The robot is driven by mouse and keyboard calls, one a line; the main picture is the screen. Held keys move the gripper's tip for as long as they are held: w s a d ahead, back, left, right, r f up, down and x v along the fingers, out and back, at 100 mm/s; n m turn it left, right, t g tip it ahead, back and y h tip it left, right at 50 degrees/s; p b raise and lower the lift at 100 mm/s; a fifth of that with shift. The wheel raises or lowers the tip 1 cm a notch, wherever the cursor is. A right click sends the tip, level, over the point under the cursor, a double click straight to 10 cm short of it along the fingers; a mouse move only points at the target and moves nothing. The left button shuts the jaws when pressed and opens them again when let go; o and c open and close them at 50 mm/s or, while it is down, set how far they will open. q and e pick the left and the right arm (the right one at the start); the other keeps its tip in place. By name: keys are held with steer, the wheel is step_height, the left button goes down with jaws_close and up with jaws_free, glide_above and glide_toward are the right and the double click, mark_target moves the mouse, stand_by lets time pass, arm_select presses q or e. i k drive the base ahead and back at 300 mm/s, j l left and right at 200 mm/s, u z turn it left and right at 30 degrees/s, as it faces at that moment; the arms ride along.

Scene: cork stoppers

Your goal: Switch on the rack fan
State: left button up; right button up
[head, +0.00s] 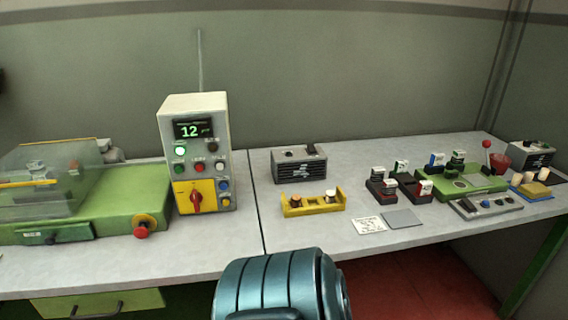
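A dark grey vented box (299,166) with a small black switch (310,149) on top stands at the back of the right-hand table, behind a yellow rack. A similar vented box (533,156) with a dark switch on top stands at the far right end. I cannot tell which is the rack fan, or whether either switch is on or off. The yellow rack (313,207) holds a brown piece and a white-topped piece. Neither gripper is in view; only a teal link of my own arm shows at the bottom middle.
A control box (197,152) reading 12, with buttons and a red knob, stands left of the table seam. A green machine (100,218) with a clear cover is at left. Black holders, a green fixture (463,183) and a button panel (485,206) crowd the right.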

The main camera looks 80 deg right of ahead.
mark_target(311, 148)
steer(key=z, duration=3.35)
